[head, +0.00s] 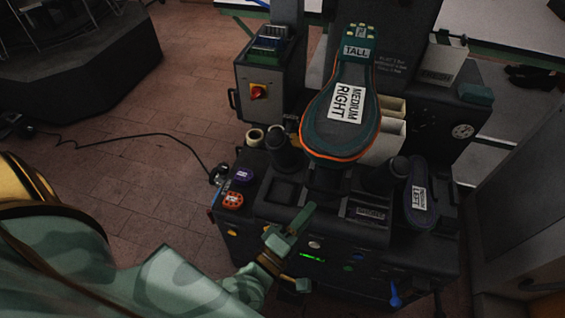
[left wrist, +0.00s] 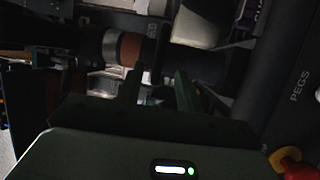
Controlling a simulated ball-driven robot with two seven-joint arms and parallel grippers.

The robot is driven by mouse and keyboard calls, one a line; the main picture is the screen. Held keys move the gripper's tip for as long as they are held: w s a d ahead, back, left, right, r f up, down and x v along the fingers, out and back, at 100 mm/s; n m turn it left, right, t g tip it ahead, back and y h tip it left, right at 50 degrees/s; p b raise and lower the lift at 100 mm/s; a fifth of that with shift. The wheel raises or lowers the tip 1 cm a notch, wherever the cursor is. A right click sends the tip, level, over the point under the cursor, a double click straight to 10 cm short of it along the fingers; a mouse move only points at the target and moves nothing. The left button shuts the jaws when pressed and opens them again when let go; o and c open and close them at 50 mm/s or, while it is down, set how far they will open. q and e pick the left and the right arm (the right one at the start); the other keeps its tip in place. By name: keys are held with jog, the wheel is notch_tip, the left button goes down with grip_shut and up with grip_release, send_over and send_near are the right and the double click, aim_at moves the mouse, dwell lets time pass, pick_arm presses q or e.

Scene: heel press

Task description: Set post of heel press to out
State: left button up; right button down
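The heel press (head: 350,255) is a dark machine at the centre right of the head view. Two dark upright posts stand on it, a left one (head: 287,150) and a right one (head: 384,176); I cannot tell which is the task's post or how it is set. My left gripper (head: 293,226) is at the press's front edge, over its front controls. In the left wrist view its two dark fingers (left wrist: 158,74) are apart with nothing clearly between them. A banded silver and brown cylinder (left wrist: 121,47) lies beyond the fingers. My right gripper is not in view.
A sole-shaped plate marked "MEDIUM RIGHT" (head: 346,115) overhangs the press. A smaller "LEFT" sole (head: 421,199) is at its right. An orange dial (head: 232,200) and a blue lever (head: 394,294) are on the press. A cabinet with a red-yellow switch (head: 259,91) stands behind. Brick floor lies left.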

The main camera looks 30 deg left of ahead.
pick_arm(q)
jog(key=s+a+f, duration=0.1)
jog(key=s, duration=0.8)
jog(key=shift+f, duration=0.25)
